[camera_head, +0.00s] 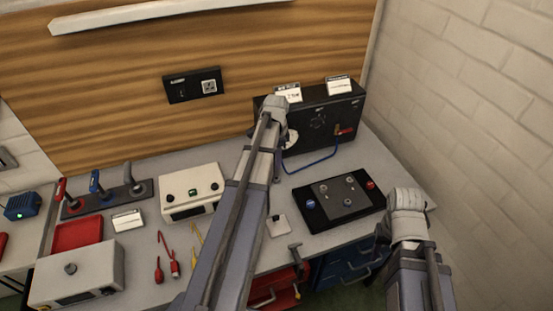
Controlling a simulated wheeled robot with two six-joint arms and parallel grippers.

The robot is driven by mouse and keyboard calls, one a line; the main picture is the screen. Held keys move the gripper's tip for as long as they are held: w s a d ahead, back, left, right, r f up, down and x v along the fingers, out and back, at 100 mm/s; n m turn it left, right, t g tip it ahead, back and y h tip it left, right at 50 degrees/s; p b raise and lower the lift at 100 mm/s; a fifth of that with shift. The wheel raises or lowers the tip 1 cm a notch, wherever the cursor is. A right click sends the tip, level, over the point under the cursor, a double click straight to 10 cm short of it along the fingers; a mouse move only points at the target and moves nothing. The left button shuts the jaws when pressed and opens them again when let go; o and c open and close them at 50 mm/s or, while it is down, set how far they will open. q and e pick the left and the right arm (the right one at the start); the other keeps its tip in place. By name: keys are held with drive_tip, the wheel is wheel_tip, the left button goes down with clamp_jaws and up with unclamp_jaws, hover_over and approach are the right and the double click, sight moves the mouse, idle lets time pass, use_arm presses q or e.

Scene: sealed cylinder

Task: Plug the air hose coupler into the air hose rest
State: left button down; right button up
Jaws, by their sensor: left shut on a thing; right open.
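My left gripper (274,104) is at the front of a black box (322,122) at the back of the bench, near its left end. It is shut; what it holds is hidden by the gripper itself. A thin blue hose (308,166) hangs in a loop from the box's right side and runs left behind my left forearm. The air hose coupler is not clearly visible. A red part (346,130) shows on the box front at the right, by the hose; I cannot tell whether it is the rest. My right gripper (407,199) is open near the bench's right front corner.
A black panel with knobs (345,198) lies before the box. A cream box (192,191), a tool rack (108,196), a red tray (78,234) and coloured leads (166,256) fill the left. A brick wall (470,110) bounds the right.

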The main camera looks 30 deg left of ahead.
use_arm(q)
drive_tip(key=shift+f+b, duration=2.75)
drive_tip(key=shift+f, duration=0.15)
drive_tip(key=shift+f+b, duration=0.25)
drive_tip(key=shift+b, duration=0.05)
drive_tip(key=shift+c, duration=2.3)
unclamp_jaws()
drive_tip(key=shift+r, duration=0.1)
wheel_tip(320, 180, up, 8)
drive_tip(key=p, duration=0.8)
drive_tip(key=shift+f, duration=0.2)
